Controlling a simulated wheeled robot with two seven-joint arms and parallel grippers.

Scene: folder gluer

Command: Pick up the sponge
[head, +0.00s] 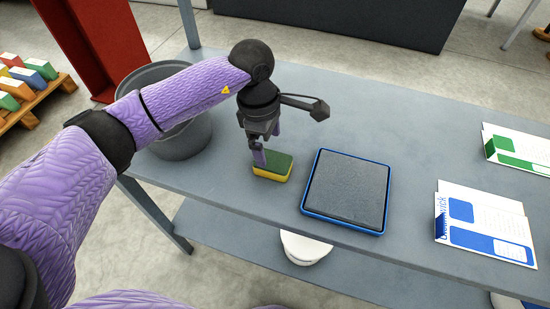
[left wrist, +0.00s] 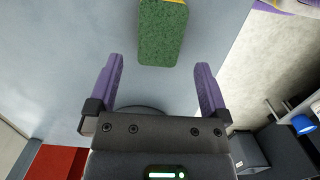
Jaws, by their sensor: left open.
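The sponge (head: 273,167), with a green top and a yellow lower part, lies on the grey table (head: 405,130), left of a blue-rimmed tray. My left gripper (head: 259,158) is above the sponge's left end in the head view, pointing down. In the left wrist view the sponge (left wrist: 162,32) lies beyond the fingertips, roughly in line with the gap between them. The left gripper (left wrist: 160,75) is open, its two purple fingers apart with nothing between them. My right gripper is in neither view.
The blue-rimmed tray (head: 347,191) with a dark grey pad lies right of the sponge. Printed cartons (head: 485,222) lie farther right. A grey bucket (head: 180,139) stands at the table's left end. A white round thing (head: 305,247) is on the lower shelf. The table behind the tray is clear.

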